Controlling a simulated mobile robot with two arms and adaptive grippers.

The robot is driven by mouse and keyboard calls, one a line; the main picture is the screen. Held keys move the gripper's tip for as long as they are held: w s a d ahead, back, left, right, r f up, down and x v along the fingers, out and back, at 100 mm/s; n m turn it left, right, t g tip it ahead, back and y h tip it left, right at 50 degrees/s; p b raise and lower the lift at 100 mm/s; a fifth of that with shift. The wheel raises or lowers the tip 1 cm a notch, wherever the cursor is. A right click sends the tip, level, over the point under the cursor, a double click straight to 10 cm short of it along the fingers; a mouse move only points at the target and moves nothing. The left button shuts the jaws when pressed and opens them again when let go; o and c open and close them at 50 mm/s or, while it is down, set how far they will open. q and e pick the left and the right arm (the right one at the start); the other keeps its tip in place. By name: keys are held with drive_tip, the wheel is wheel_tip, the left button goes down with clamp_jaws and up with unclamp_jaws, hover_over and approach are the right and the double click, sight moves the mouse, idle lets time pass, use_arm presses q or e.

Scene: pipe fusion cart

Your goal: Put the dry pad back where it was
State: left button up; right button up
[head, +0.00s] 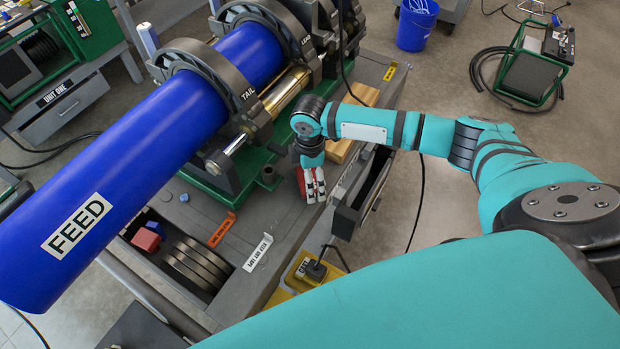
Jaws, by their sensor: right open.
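My right gripper (312,184) points down at the cart's grey deck (225,205), in front of the pipe clamps. Its pale fingers are open. A small red piece (300,181) shows at the left side of the fingers; I cannot tell whether it lies between them. A red block (146,240) and a blue block (156,229) sit in the open compartment at the deck's left. No label marks any of these as the dry pad, so I cannot tell which it is. My left gripper is not in view.
A blue pipe (150,145) marked FEED lies in the clamps (205,85) and overhangs the left. Dark round discs (198,263) fill part of the compartment. An open drawer (362,192) stands right of my gripper. Wooden blocks (340,150) lie behind it. Orange (222,229) and white (258,252) tags mark the deck.

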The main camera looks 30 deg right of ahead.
wheel_tip(320, 180, up, 10)
drive_tip(key=b, duration=0.1)
drive_tip(key=shift+r, duration=0.25)
